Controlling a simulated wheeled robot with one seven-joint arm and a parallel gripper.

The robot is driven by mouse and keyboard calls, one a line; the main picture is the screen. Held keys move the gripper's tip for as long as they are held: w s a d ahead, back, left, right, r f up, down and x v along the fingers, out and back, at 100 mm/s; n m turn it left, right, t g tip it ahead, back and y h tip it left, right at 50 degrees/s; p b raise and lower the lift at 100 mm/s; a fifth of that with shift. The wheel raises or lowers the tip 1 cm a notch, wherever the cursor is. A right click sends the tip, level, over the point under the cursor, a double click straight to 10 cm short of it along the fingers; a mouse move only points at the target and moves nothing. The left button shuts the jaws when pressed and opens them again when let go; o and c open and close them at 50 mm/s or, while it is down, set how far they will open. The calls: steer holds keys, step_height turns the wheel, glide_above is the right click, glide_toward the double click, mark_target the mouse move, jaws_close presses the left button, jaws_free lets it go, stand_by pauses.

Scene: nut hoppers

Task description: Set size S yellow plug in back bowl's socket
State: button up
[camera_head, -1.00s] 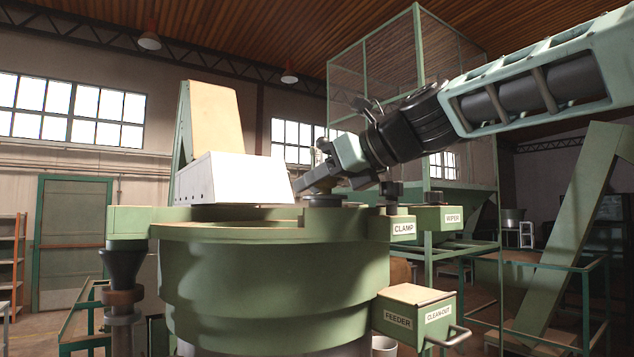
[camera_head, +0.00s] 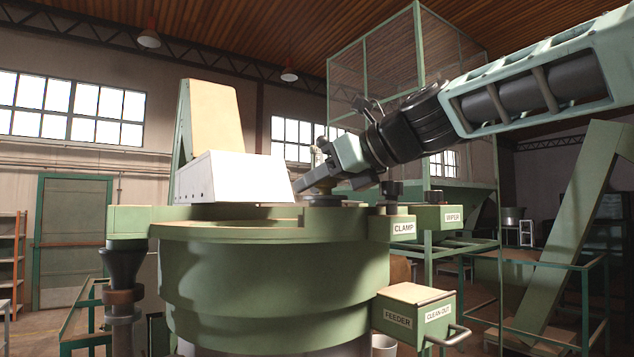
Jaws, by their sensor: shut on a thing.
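My gripper (camera_head: 312,186) reaches in from the right, tilted downward, over the top of the green feeder bowl (camera_head: 262,285). Its fingers are shut on a small brownish-yellow thing, likely the plug (camera_head: 322,189), just above a dark round fitting (camera_head: 325,201) on the bowl's top. The plug is mostly hidden by the fingers, and its size mark cannot be read. I cannot tell whether it touches the fitting. No socket opening shows from this low angle, and I cannot tell whether this is the back bowl.
A white box (camera_head: 232,178) stands close left of my gripper, with a tan sloped chute (camera_head: 214,115) behind it. Dark knobs (camera_head: 392,190) and the CLAMP block (camera_head: 403,228) sit at right. The clean-out drawer (camera_head: 414,314) juts out below. A mesh cage (camera_head: 375,80) stands behind.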

steer(key=shift+f+b, duration=0.5)
steer(key=shift+f, duration=0.25)
steer(key=o, duration=0.8)
steer(key=v, duration=1.1)
steer(key=shift+p, duration=0.4)
